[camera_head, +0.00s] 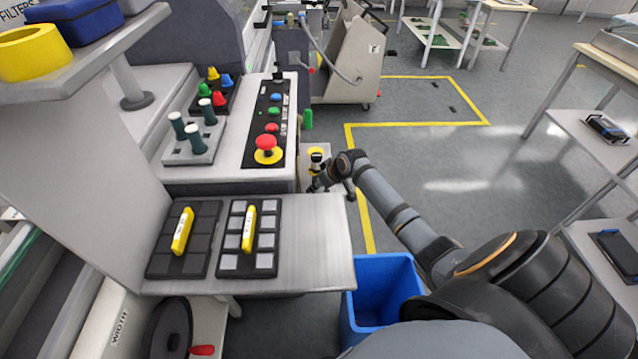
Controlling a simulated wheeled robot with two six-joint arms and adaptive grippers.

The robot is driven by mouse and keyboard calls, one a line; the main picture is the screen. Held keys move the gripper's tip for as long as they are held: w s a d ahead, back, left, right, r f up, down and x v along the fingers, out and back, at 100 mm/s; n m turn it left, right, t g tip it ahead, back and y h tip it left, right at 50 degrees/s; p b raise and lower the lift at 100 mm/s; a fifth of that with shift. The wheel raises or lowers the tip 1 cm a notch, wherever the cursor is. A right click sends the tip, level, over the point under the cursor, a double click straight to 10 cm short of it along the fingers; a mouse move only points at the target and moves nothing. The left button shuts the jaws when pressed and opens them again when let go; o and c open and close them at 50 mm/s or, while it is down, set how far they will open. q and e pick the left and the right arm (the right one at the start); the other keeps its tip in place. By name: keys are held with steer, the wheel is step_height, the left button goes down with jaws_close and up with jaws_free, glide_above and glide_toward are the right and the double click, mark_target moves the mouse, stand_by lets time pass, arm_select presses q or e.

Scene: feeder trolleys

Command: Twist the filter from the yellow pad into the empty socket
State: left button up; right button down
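A small dark filter with a pale top (317,158) stands upright at the yellow pad (316,150), on a pale ledge beside the control panel. My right gripper (332,189) is just in front and to the right of it, its fingers apart with nothing seen between them. I cannot tell whether a finger touches the filter. A light grey socket block (188,158) on the bench at left holds three dark green filters (193,138). Its empty socket is too small to make out clearly. My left gripper is not in view.
The control panel (274,110) with a red stop button (267,142) lies between the socket block and the pad. Two dark trays (188,262) with yellow pieces lie on the front shelf. A blue bin (385,268) stands below my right arm.

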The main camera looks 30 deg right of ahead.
steer(key=shift+f, duration=0.2)
stand_by(0.3)
steer(key=shift+d+f+n+y+b, duration=0.1)
steer(key=shift+n+y+b, duration=0.5)
steer(key=shift+n+b, duration=0.3)
steer(key=shift+w+n+g+y+b, duration=0.1)
steer(key=shift+n+g+y+b, duration=0.6)
steer(key=shift+n+b, duration=0.9)
steer(key=shift+n+y+b, duration=0.3)
steer(key=shift+n, duration=0.2)
steer(key=shift+n+b, duration=0.4)
steer(key=shift+b, duration=0.1)
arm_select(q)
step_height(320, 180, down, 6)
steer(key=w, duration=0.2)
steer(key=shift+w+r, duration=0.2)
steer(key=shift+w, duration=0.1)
